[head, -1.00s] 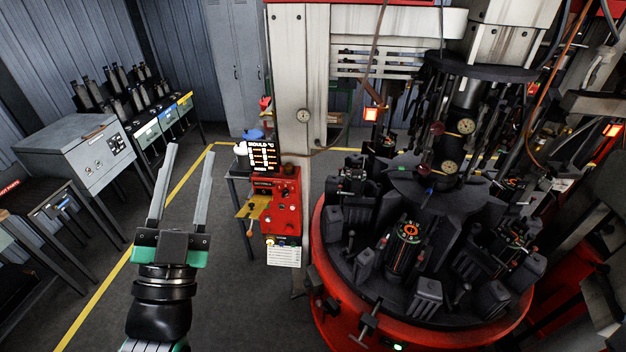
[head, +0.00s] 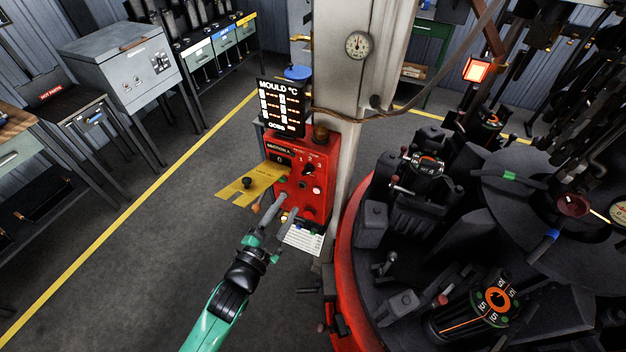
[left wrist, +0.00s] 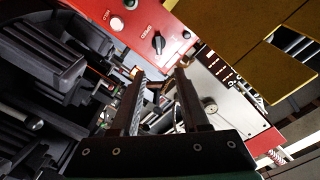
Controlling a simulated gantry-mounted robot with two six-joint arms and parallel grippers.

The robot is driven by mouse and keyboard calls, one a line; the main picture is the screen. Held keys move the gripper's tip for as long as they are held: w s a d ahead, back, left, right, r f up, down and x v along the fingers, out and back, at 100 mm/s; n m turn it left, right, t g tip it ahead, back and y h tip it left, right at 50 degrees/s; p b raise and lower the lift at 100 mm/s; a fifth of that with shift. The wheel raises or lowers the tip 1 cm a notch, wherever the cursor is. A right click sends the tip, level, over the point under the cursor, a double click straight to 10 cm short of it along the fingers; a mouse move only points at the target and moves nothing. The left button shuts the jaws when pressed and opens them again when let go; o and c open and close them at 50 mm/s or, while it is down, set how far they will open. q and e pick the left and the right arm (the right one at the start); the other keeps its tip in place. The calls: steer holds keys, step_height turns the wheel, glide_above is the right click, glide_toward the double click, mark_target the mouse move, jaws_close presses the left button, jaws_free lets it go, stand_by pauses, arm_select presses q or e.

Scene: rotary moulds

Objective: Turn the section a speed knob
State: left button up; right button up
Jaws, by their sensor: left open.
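The red section A control box (head: 320,160) stands against the white column. Its speed knob, a black pointer knob (head: 308,170), is on the upper part of the sloping face. In the left wrist view the knob (left wrist: 158,43) lies above the fingertips, beside a small white label. My left gripper (head: 284,206) is open and empty, low in front of the box and apart from the speed knob. In the left wrist view its two fingers (left wrist: 160,76) stand apart with a clear gap. My right gripper is not in view.
A yellow plate (head: 250,184) juts out left of the box. A mould temperature display (head: 281,107) stands above it. A white card (head: 304,239) hangs below. The red-rimmed rotary mould table (head: 348,265) fills the right. The floor to the left is open.

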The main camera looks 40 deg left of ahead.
mark_target(307, 174)
arm_select(q)
steer(key=x, duration=0.4)
steer(key=b+x, duration=0.1)
steer(key=x, duration=0.6)
steer(key=shift+w+a+f+b, duration=0.25)
steer(key=shift+a+f+b, duration=0.05)
steer(key=shift+f+b, duration=0.05)
jaws_close()
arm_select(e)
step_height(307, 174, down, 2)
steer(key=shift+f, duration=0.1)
